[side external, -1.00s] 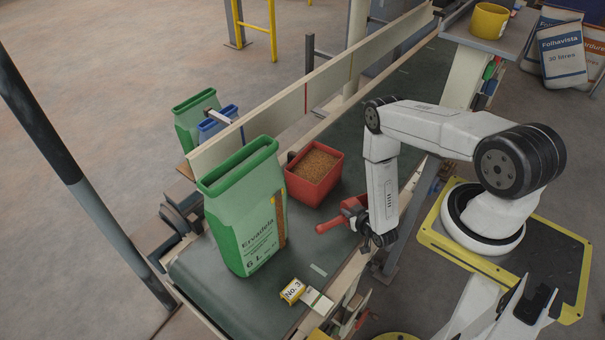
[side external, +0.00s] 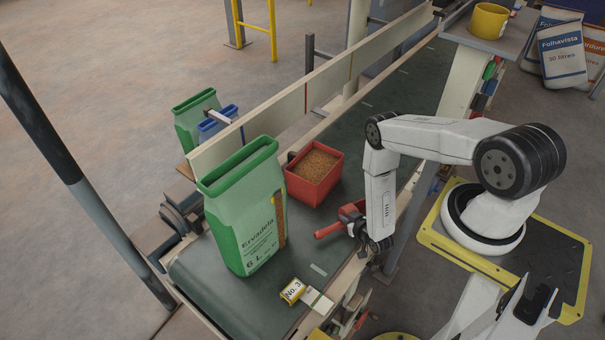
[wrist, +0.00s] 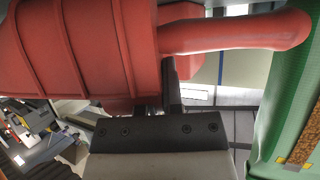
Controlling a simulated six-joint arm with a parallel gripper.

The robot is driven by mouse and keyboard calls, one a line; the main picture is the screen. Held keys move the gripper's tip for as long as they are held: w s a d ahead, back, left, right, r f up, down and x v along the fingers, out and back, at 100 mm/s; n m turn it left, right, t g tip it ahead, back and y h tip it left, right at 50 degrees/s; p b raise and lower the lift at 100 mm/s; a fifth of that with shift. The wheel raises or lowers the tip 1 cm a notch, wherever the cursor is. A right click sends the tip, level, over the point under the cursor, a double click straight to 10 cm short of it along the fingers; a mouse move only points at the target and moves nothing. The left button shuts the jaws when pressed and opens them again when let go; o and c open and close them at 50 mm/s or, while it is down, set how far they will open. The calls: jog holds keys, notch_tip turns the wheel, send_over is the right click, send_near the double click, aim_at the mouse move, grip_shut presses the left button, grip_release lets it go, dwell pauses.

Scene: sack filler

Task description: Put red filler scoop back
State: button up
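The red filler scoop (side external: 351,211) is above the near edge of the belt in the side view, its handle pointing left. In the wrist view the scoop (wrist: 85,45) fills the upper left, and its handle (wrist: 240,32) runs right. My gripper (side external: 366,243) is at the scoop's right end in the side view. In the wrist view its dark fingers (wrist: 172,92) are closed at the scoop where the handle meets the bowl; the contact is partly hidden. A red tub (side external: 309,188) of brown granules stands on the belt, behind and left of the scoop.
A green open sack (side external: 243,215) stands upright on the belt (side external: 215,285), left of the scoop. A yellow No. 3 label (side external: 293,290) lies near the belt's front. A cream side rail (side external: 280,110) runs behind. The belt beyond the tub is clear.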

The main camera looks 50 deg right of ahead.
jog(key=o, duration=0.4)
jog(key=shift+c, duration=0.2)
jog(key=shift+r, duration=0.15)
jog(key=v, duration=1.2)
jog(key=shift+w, duration=0.1)
